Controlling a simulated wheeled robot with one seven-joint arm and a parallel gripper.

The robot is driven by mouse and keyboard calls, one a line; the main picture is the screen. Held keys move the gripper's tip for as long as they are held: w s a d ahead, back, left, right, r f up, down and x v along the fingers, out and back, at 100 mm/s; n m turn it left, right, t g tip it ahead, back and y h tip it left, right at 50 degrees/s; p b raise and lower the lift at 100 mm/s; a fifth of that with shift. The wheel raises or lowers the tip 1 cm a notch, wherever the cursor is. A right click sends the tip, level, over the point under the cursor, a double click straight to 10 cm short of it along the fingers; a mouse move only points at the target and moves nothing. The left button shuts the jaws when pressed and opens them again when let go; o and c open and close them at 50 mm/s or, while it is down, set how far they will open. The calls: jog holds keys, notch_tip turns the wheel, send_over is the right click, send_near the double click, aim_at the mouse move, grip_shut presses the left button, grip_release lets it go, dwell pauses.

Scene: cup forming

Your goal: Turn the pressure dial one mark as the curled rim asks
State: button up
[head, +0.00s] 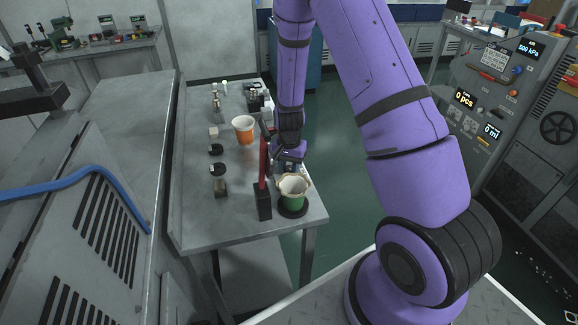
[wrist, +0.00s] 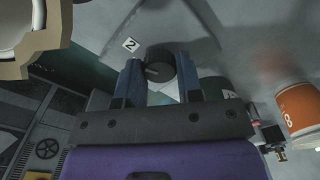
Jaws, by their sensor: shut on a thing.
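In the wrist view my gripper (wrist: 158,62) is shut on a black round dial (wrist: 158,73), one blue-grey finger on each side of it. A light line shows on the dial's face, and a tag with a 2 (wrist: 131,44) lies just left of it. In the head view my gripper (head: 289,151) is low at the table's right side, and the dial cannot be made out there. A white cup with a green band (head: 292,199) stands upright on a dark round base nearby. Its tan rim looks uneven; part of a similar rim (wrist: 38,66) fills the wrist view's upper left corner.
An orange-and-white cup (head: 243,133) stands farther back on the grey table (head: 197,222). A red upright piece on a black block (head: 264,204) stands left of the green-banded cup. A control panel on the right has a display reading 500 kPa (head: 528,49).

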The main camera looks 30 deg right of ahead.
jog(key=o, duration=0.9)
jog(key=n, duration=0.8)
jog(key=shift+n, duration=0.4)
notch_tip(320, 180, up, 13)
notch_tip(320, 180, up, 15)
jog(key=t, duration=0.2)
send_over(289, 168)
jog(key=s+a, duration=0.2)
jog(key=s, duration=0.5)
jog(key=shift+s+a+r+n+h, duration=0.25)
jog(key=shift+s+r+n+h, duration=0.05)
jog(key=shift+r, duration=0.25)
